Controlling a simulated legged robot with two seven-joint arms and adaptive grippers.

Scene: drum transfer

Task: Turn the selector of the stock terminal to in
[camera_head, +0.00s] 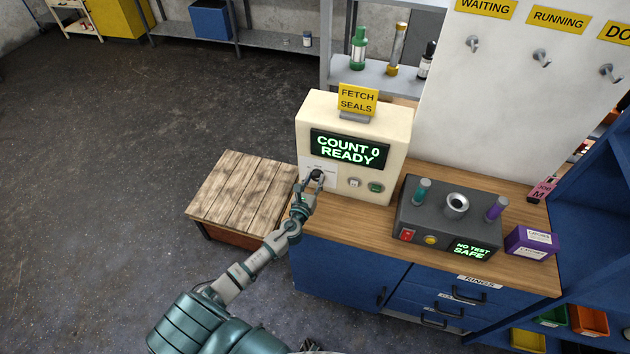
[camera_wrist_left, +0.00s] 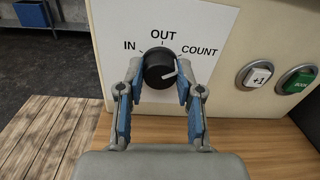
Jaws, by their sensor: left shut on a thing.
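The stock terminal (camera_head: 400,125) is a cream box on the wooden counter. Its screen (camera_head: 349,150) reads COUNT 0 READY. The selector (camera_wrist_left: 158,70) is a round black knob on a white plate marked IN, OUT and COUNT; its white pointer line lies right of centre, on the COUNT side. In the head view the selector (camera_head: 317,174) is partly covered by my left gripper (camera_head: 315,182). In the wrist view my left gripper (camera_wrist_left: 158,85) has its blue-padded fingers on both sides of the knob, shut on it.
Right of the selector are a +1 button (camera_wrist_left: 258,76) and a green button (camera_wrist_left: 298,79). A grey tester (camera_head: 450,220) and a purple box (camera_head: 531,242) stand to the right on the counter. A low wooden platform (camera_head: 240,190) is at left.

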